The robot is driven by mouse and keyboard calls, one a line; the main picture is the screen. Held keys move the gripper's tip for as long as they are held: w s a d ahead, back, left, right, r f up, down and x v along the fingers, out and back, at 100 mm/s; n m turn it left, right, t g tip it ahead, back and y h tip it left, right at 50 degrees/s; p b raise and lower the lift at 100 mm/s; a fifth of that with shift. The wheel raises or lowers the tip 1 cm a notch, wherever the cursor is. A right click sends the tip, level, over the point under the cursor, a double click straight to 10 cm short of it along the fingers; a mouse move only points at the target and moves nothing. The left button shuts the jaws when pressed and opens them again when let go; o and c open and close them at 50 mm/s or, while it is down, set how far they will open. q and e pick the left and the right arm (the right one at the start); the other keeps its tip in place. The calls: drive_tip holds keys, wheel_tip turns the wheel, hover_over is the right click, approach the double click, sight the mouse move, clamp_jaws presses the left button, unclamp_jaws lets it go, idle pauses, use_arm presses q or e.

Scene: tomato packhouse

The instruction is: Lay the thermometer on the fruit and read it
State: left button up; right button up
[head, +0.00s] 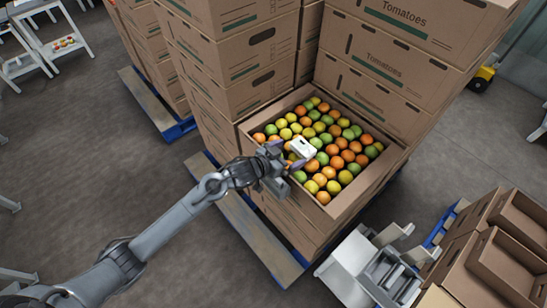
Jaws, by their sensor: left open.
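A small white device, which looks like the thermometer (303,148), lies on top of the fruit (328,168), near the left side of an open carton (345,212). The fruit are orange, yellow and green tomatoes. My left gripper (285,156) is open at the carton's left edge. Its fingertips are close beside the thermometer's left end; I cannot tell whether they touch it. Any reading on the thermometer is too small to make out. My right gripper is not in view.
Tall stacks of closed cartons (395,62) stand behind and left of the open carton. The stack rests on a blue-edged pallet (262,238). A grey-white piece of equipment (352,268) and open empty cartons (508,262) are at lower right.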

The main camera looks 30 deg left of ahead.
use_arm(q)
drive_tip(key=p+v, duration=0.1)
drive_tip(key=v, duration=0.6)
drive_tip(key=shift+s, duration=0.1)
drive_tip(key=s+f+g+y, duration=0.1)
drive_tip(key=s+g, duration=0.2)
drive_tip(key=s, duration=0.6)
drive_tip(key=s+f+n+g+y, duration=0.1)
drive_tip(key=s+f+g+y, duration=0.1)
drive_tip(key=s, duration=0.7)
drive_tip(key=s+f+n+g+y, duration=0.1)
drive_tip(key=s+g, duration=0.3)
drive_tip(key=s, duration=0.6)
drive_tip(key=shift+d+f, duration=0.35)
drive_tip(key=shift+r, duration=0.1)
wheel_tip(320, 180, up, 34)
drive_tip(key=p, duration=3.4)
drive_tip(key=shift+p, duration=0.3)
